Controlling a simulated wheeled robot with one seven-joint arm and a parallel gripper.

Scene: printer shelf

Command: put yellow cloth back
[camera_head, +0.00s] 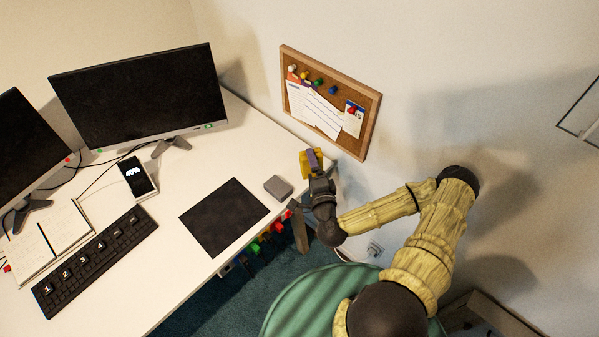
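My gripper (316,172) is at the right end of the white desk, close to the wall and just below the corkboard. A small yellow thing (305,165), possibly the yellow cloth, shows right at its fingertips, with a purple-grey part in front of it. The view is too small to tell whether the fingers are closed on it, or whether it touches the desk. No other yellow cloth can be made out.
The white desk (190,205) holds two monitors, a keyboard (95,260), a phone (135,178), a black mat (223,217) and a small grey box (278,187). A corkboard (372,104) hangs on the wall. Several coloured items (265,239) hang under the desk edge. A green round surface (300,300) is below my arm.

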